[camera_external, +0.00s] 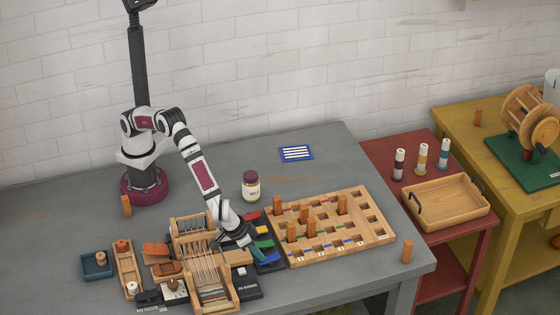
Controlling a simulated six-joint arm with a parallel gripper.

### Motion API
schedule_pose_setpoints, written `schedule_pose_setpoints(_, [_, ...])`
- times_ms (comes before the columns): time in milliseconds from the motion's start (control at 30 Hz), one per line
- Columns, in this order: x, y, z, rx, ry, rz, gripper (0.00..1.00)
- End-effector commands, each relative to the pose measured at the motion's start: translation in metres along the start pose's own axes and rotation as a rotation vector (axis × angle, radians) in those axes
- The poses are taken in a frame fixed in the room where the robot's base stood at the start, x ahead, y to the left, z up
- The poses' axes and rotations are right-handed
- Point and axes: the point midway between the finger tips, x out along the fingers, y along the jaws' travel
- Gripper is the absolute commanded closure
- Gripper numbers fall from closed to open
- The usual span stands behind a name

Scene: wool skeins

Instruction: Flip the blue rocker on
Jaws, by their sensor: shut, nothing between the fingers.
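The panel stands between the small loom and the pegboard. My gripper (250,244) is shut and empty. It points down at the panel, just left of the green and blue rockers. I cannot tell whether its fingertips touch anything. The rocker's tilt is too small to read.
A wooden loom (212,292) stands close on the left of my gripper. A wooden pegboard (372,240) with several orange pegs lies close on the right. A jar (251,187) stands behind. The grey table (60,217) is clear at the far left.

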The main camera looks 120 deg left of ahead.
Motion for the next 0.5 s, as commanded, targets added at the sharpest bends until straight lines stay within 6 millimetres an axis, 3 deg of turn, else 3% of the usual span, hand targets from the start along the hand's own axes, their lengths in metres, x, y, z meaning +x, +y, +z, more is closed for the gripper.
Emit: schedule_pose_setpoints(500, [-0.014,0.0,-0.008,0.001,0.0,0.0,1.0])
